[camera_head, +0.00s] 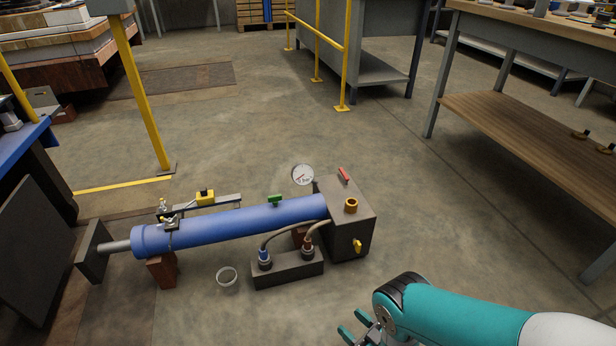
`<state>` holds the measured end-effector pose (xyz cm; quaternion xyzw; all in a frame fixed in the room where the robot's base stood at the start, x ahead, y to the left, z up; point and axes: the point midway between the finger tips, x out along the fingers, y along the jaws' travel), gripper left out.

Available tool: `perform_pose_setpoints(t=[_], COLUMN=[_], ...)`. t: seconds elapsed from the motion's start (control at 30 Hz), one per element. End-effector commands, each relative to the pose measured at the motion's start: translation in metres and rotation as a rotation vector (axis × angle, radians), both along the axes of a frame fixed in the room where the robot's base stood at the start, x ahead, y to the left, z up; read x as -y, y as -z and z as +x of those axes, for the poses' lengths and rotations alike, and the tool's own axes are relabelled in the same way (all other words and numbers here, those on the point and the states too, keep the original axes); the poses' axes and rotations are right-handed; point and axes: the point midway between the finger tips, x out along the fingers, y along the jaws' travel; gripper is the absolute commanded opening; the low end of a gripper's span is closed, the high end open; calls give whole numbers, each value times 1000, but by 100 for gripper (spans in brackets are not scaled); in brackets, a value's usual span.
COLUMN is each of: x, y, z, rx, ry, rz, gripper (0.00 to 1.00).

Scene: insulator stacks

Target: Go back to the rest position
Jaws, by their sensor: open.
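My gripper (353,331) is at the bottom of the head view, right of centre, at the end of my teal and white arm. Its teal fingers stand apart and nothing shows between them. The lower part of the gripper is cut off by the picture's edge. It is apart from the blue cylinder (230,224) and the dark block (349,238) at that cylinder's right end, and lies below and to the right of them in the picture.
A wooden-topped workbench (540,27) stands at right. Yellow posts (140,90) stand behind. The floor (440,190) between block and bench is clear.

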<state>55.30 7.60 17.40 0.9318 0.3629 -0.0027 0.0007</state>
Motion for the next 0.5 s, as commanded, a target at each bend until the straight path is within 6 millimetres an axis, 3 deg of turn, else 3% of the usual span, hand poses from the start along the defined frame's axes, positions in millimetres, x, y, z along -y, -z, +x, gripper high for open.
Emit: perform_pose_setpoints(t=[0.33,0.5], x=[-10,-15], y=[-27,-50], z=[57,96], rx=[-36,-78], ry=[109,189], rz=[-19,-35], gripper=[59,59])
